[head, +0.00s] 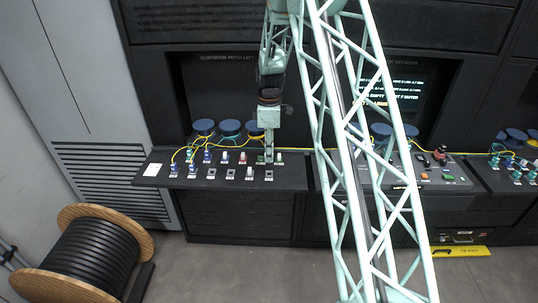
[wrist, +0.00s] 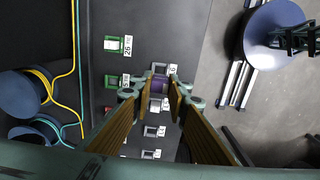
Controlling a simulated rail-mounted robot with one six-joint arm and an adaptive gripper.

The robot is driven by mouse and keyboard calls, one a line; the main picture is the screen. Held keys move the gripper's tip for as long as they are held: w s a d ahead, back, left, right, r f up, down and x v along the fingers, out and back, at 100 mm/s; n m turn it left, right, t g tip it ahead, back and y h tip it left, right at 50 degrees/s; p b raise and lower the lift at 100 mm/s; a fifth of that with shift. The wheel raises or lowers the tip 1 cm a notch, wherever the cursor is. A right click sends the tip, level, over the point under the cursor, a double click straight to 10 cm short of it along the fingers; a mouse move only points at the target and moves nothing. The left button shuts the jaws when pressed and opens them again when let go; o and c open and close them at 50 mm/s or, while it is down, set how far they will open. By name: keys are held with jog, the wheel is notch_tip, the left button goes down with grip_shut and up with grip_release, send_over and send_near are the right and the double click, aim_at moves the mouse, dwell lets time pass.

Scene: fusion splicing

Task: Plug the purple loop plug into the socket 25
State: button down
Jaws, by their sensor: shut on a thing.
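My gripper (wrist: 170,88) is shut on the purple loop plug (wrist: 159,84), which shows between the fingertips in the wrist view. In the head view my gripper (head: 268,155) points down over the right part of the left patch shelf (head: 215,183); the plug cannot be made out there. In the wrist view a green-framed socket (wrist: 110,81) lies left of the fingers, its label partly covered and seeming to read 25. Another green-framed socket (wrist: 114,44) with label 26 lies above it. The fingers hide what is under the plug.
Several grey sockets (wrist: 150,131) run down the panel below the fingers. Yellow and teal fibres (wrist: 76,70) and blue spools (wrist: 25,93) lie at the left of the wrist view. A large cable reel (head: 82,250) stands on the floor in the head view.

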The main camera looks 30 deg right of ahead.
jog(key=shift+w, duration=0.1)
jog(key=shift+w+d+p, duration=0.9)
jog(key=shift+w+p, duration=0.95)
jog(key=shift+w, duration=3.5)
jog(key=shift+w+f+b, duration=0.1)
jog(key=shift+f+b, duration=1.5)
jog(key=shift+f, duration=1.55)
jog(key=shift+f+b, duration=0.55)
jog(key=shift+b, duration=0.1)
jog(key=c, duration=2.4)
grip_release()
jog(key=shift+r, duration=0.15)
